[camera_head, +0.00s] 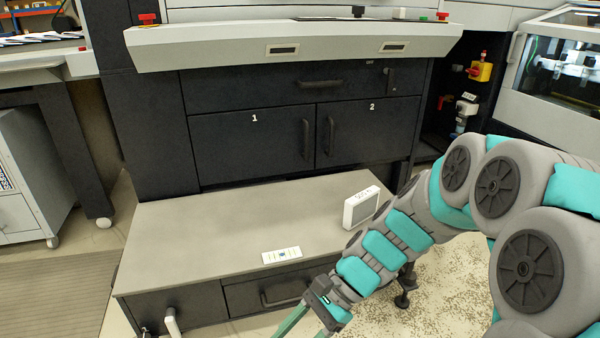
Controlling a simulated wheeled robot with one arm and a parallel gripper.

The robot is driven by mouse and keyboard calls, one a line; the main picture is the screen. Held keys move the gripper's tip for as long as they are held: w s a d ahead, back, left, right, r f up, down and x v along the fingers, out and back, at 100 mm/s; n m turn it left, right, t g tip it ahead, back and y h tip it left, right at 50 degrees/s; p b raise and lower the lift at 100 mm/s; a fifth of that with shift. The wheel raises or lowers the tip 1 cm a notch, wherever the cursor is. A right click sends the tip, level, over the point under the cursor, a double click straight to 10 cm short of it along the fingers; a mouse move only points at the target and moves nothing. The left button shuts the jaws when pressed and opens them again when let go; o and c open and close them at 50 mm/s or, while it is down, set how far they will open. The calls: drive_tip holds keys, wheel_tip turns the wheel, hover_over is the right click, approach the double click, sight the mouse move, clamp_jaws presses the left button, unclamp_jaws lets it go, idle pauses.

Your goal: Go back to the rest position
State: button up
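My gripper (305,325) is at the bottom edge, in front of the low grey-topped bench and pointing down and to the left. Its two thin green fingers stand apart with a clear gap. Their tips are cut off by the frame's lower edge, and I see nothing between the visible parts. My grey and teal arm reaches in from the right, across the bench's right front corner.
A white box (361,207) stands on the bench (200,235) near its right end. A small white card (282,255) lies near the front edge. Dark cabinet doors (250,143) and a machine ledge (290,45) rise behind. Floor is open at left.

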drive_tip(key=s+d+r+n+t+h+p, duration=0.1)
drive_tip(key=s+d+n+h, duration=0.3)
drive_tip(key=d, duration=0.4)
drive_tip(key=s+d+r+n+t+h+p, duration=0.1)
drive_tip(key=s+d+r+n+t+h, duration=0.1)
drive_tip(key=s+d+r+n+h, duration=0.2)
drive_tip(key=s+d+n, duration=0.3)
drive_tip(key=d, duration=0.2)
drive_tip(key=shift+s+r+h, duration=0.15)
drive_tip(key=shift+s+h, duration=0.1)
drive_tip(key=shift+h, duration=0.15)
